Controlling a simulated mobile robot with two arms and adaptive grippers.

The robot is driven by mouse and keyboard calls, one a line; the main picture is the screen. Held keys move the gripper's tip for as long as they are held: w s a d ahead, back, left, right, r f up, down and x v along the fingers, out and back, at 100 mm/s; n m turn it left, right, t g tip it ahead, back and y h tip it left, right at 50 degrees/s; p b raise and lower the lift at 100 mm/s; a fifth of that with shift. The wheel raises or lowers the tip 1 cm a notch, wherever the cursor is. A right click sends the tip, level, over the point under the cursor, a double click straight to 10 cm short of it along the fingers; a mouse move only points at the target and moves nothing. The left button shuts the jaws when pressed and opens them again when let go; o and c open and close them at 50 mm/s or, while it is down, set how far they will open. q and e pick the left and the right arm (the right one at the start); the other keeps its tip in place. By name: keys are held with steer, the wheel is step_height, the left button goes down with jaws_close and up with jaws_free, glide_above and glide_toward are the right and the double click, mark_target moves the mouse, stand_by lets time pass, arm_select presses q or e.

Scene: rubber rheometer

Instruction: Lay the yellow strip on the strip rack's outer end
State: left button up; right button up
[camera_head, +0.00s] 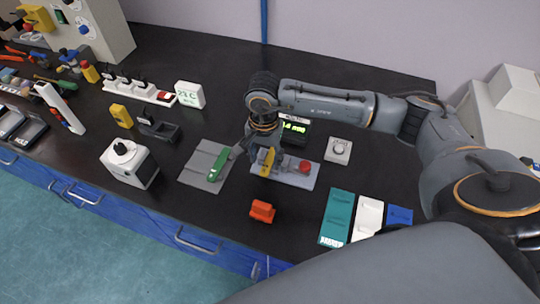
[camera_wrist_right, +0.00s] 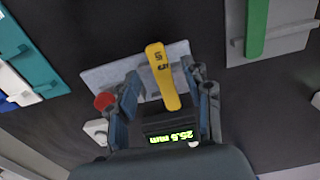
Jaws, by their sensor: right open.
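The yellow strip (camera_head: 268,163) lies on a light grey plate (camera_head: 287,176) with a red knob. In the right wrist view the strip (camera_wrist_right: 161,75) carries dark markings and extends past the plate's edge. My right gripper (camera_wrist_right: 160,78) is open, with one finger on each side of the strip; contact cannot be told. In the head view the gripper (camera_head: 261,150) partly hides the strip. A grey ribbed board, likely the strip rack (camera_head: 196,165), lies to the left with a green strip (camera_head: 218,164) on its right part. My left gripper is not in view.
A display (camera_head: 295,129) stands behind the plate. An orange block (camera_head: 262,211) is in front. Teal (camera_head: 337,218), white (camera_head: 367,216) and blue pieces lie at front right. A white device (camera_head: 129,164) stands left of the board. The board's left part is bare.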

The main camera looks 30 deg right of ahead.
mark_target(266, 169)
step_height(266, 169, down, 3)
steer(key=shift+s+r, duration=0.1)
steer(key=shift+r, duration=0.05)
steer(key=shift+f+b, duration=0.3)
stand_by(0.5)
steer(key=shift+s+d+r, duration=0.1)
steer(key=shift+s+r, duration=0.05)
steer(key=c, duration=1)
jaws_close()
